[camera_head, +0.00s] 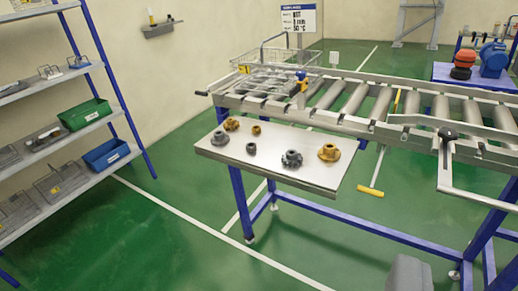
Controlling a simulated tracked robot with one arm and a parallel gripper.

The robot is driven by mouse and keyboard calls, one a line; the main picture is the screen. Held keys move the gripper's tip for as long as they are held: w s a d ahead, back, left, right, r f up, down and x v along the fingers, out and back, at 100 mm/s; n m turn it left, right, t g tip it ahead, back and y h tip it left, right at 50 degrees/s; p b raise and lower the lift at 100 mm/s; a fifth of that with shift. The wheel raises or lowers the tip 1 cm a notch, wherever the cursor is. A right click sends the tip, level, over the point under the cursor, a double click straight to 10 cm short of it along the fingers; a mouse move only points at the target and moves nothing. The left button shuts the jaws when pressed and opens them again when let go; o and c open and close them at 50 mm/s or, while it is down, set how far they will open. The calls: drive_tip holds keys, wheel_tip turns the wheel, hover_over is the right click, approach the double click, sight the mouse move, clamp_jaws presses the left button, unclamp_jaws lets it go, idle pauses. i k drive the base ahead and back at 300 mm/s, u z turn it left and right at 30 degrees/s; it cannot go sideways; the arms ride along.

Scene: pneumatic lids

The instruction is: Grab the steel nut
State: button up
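A small dark grey piece, which looks like the steel nut (251,149), lies on the pale metal side table (225,157), left of its middle. It is small in the picture, so its shape is not clear. A small brass nut (256,130) lies just behind it. The table is some distance ahead of the camera.
Grey flanged part (219,138) and brass part (231,124) lie left; grey gear-like part (292,158) and brass flanged part (329,152) lie right. A roller conveyor (345,125) stands behind, a blue-framed shelf (75,125) left. Green floor (150,245) is clear in front.

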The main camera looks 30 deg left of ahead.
sight(251, 147)
drive_tip(key=i, duration=1)
